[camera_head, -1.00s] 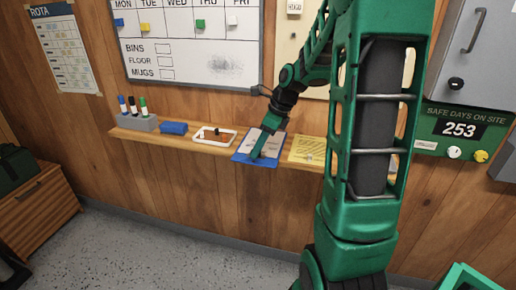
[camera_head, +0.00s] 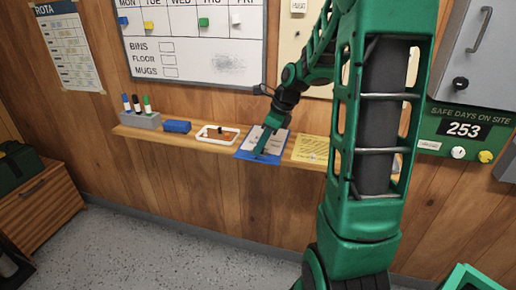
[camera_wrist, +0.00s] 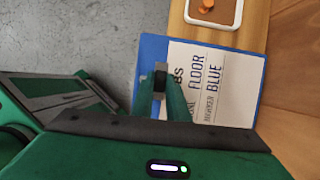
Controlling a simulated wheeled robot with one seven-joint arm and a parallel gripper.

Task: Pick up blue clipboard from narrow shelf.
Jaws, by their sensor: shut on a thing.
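The blue clipboard (camera_head: 244,154) lies flat on the narrow shelf (camera_head: 200,137), its front edge reaching over the shelf's front. White paper on it reads "FLOOR" and "BLUE" in the wrist view, where the clipboard (camera_wrist: 150,48) fills the middle. My gripper (camera_head: 262,152) comes down from above and is at the clipboard's front part. In the wrist view my gripper's fingers (camera_wrist: 161,95) are closed together at the clipboard's clip edge. They cover part of the clip and the paper. I cannot see clear space between the clipboard and the shelf.
On the shelf left of the clipboard are a white tray (camera_head: 217,140), a blue block (camera_head: 177,127) and a marker holder (camera_head: 140,120). A yellow sheet (camera_head: 311,149) lies close on the right. A wooden cabinet (camera_head: 40,205) stands at the lower left. The floor before the shelf is clear.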

